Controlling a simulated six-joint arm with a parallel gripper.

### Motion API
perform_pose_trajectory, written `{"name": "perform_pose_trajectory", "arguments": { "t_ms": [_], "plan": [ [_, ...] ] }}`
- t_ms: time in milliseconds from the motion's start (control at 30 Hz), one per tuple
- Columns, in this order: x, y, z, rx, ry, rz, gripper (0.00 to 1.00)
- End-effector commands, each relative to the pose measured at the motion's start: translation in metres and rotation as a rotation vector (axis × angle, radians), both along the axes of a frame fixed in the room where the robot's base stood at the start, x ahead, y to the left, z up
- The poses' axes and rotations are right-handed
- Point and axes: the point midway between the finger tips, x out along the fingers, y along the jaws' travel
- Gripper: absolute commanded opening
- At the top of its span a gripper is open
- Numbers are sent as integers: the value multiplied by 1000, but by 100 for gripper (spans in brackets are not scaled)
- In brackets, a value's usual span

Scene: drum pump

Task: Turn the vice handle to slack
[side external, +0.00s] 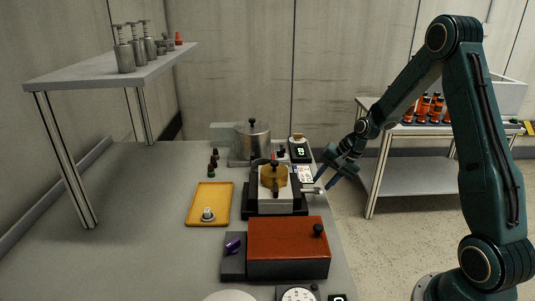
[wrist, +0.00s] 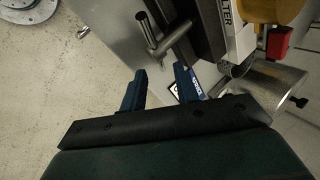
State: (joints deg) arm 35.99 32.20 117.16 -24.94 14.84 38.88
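The vice (side external: 250,208) stands on the bench near its right edge, with a yellow round part (side external: 273,177) above its pale block. Its metal handle (side external: 312,190) sticks out to the right, towards my arm. In the wrist view the handle (wrist: 168,38) is a cross bar on a short shaft, just beyond my fingertips. My gripper (side external: 330,178) is beside the handle in the side view. In the wrist view my gripper (wrist: 158,78) has its two blue fingers apart, with no object between them. The handle looks close to the fingertips; I cannot tell whether they touch.
A red-orange box (side external: 288,248) with a black knob stands in front of the vice. A metal pot (side external: 250,143) and a small scale (side external: 299,150) stand behind it. A yellow tray (side external: 209,203) lies to the left.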

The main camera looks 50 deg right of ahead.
Motion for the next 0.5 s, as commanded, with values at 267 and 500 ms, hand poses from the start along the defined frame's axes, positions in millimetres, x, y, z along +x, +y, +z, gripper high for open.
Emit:
{"name": "perform_pose_trajectory", "arguments": {
  "t_ms": [267, 500],
  "plan": [
    [12, 6, -26, 1, 3, 1, 31],
    [16, 8, -33, 0, 0, 0, 31]
  ]
}}
